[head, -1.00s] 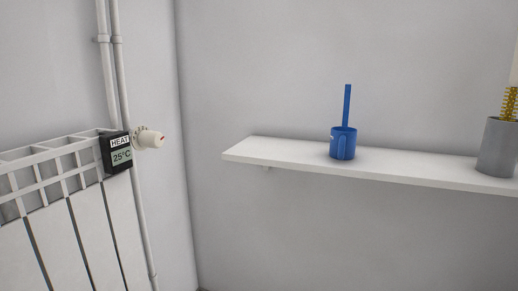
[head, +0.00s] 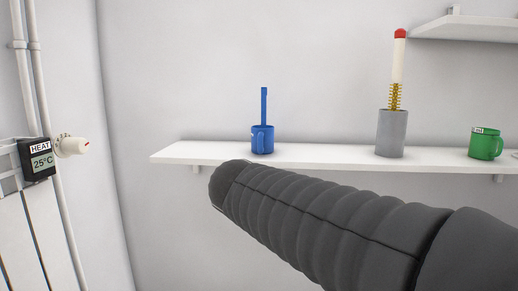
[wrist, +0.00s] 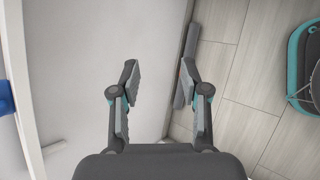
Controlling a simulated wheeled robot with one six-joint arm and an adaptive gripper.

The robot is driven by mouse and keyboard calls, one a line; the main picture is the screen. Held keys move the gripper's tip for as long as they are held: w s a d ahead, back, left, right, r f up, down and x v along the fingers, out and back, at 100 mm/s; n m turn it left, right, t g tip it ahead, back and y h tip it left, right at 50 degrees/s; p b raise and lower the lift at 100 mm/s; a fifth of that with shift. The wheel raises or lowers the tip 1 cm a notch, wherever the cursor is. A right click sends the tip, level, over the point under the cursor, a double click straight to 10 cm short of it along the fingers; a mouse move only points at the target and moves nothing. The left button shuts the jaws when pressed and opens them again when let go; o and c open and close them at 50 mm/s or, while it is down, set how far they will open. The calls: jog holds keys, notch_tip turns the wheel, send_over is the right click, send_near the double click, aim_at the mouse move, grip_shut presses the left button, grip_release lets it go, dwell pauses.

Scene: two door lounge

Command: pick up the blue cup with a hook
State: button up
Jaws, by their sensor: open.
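The blue cup (head: 262,143) stands upright on the white wall shelf (head: 205,153), with its handle facing me. A straight blue bar (head: 264,104) rises from it; no hook shape can be made out at its top. A blue piece, likely the cup (wrist: 6,98), is cut off at the left edge of the wrist view. My gripper (wrist: 159,74) is open and empty, its fingers apart with wall and floor behind them, well to the right of that blue piece. In the head view my dark arm crosses below the shelf, and the gripper itself does not show.
On the same shelf stand a grey pot (head: 390,134) with a spring and a red-tipped white rod, and a green mug (head: 486,144). A higher shelf (head: 470,28) is at upper right. A radiator thermostat (head: 37,160) is at left. A teal-rimmed object (wrist: 303,65) is over the tiled floor.

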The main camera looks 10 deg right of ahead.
jog(key=w+a+r+n+t+h, duration=0.25)
jog(key=w+a+r+n, duration=0.2)
jog(key=w, duration=0.35)
jog(key=n+t+h+b, duration=0.2)
jog(key=n+t+h, duration=0.15)
jog(key=n, duration=0.25)
send_near(262, 136)
jog(key=shift+g+h, duration=0.4)
jog(key=w+d, duration=0.2)
jog(key=w+d+f, duration=0.1)
jog(key=w+d, duration=0.1)
jog(key=w+d+f, duration=0.1)
jog(key=w+d, duration=0.1)
jog(key=shift+w+d+f+b, duration=0.1)
jog(key=shift+w+b, duration=0.2)
jog(key=shift+b, duration=0.05)
grip_shut()
